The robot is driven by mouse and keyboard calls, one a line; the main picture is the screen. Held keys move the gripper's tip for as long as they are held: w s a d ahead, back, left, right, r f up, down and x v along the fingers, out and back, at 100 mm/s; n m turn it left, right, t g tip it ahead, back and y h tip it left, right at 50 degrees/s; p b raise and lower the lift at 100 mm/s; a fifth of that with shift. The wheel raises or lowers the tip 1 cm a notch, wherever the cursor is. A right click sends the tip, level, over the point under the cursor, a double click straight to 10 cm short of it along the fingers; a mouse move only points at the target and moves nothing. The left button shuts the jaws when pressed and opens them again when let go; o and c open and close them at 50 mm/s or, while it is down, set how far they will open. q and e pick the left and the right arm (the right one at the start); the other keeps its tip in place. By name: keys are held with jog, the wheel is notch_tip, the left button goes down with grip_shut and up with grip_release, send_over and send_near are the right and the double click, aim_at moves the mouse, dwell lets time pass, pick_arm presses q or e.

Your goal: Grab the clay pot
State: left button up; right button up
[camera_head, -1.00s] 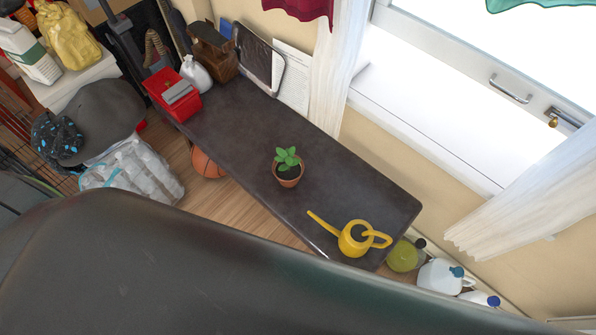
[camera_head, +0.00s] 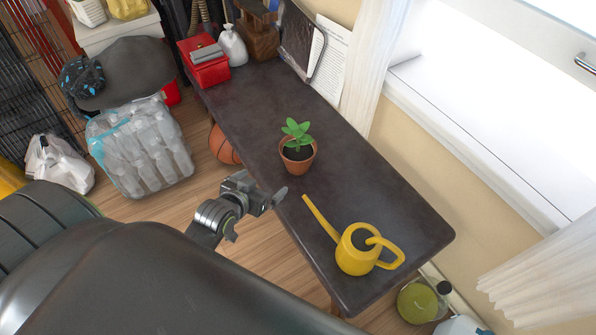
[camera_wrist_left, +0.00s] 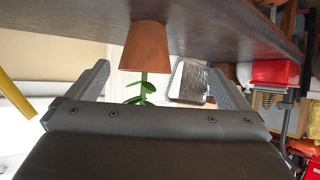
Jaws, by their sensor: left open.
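The clay pot (camera_head: 298,159) is terracotta with dark soil and a green leafy plant. It stands upright on the dark table (camera_head: 370,180), near its front edge. In the left wrist view the clay pot (camera_wrist_left: 146,46) appears upside down, between the open fingers and beyond them. My left gripper (camera_head: 257,213) is open and empty, in front of the table edge, apart from the pot and below and left of it in the head view. It also shows in the left wrist view (camera_wrist_left: 155,88). My right gripper is not in view.
A yellow watering can (camera_head: 357,250) stands on the table to the right of the pot. A basketball (camera_head: 222,146) lies under the table. The tabletop around the pot is clear.

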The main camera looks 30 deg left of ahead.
pick_arm(q)
notch_tip(320, 180, up, 4)
jog(key=d+t+b, duration=0.2)
jog(key=b, duration=0.4)
send_near(297, 148)
jog(key=shift+m+h, duration=0.3)
jog(key=x, duration=0.5)
jog(key=shift+s+a+f, duration=0.1)
jog(key=shift+a+f, duration=0.05)
jog(key=shift+f, duration=0.05)
jog(key=shift+w+f, duration=0.25)
jog(key=shift+w, duration=0.45)
jog(key=shift+w+f+b, duration=0.2)
jog(key=shift+w+b, duration=0.3)
jog(key=shift+b, duration=0.05)
jog(key=b+x, duration=0.1)
jog(key=x, duration=0.2)
jog(key=shift+w, duration=0.2)
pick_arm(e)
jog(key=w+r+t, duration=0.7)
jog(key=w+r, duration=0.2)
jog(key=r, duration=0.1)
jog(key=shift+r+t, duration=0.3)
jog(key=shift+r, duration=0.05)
pick_arm(q)
jog(key=shift+c, duration=0.4)
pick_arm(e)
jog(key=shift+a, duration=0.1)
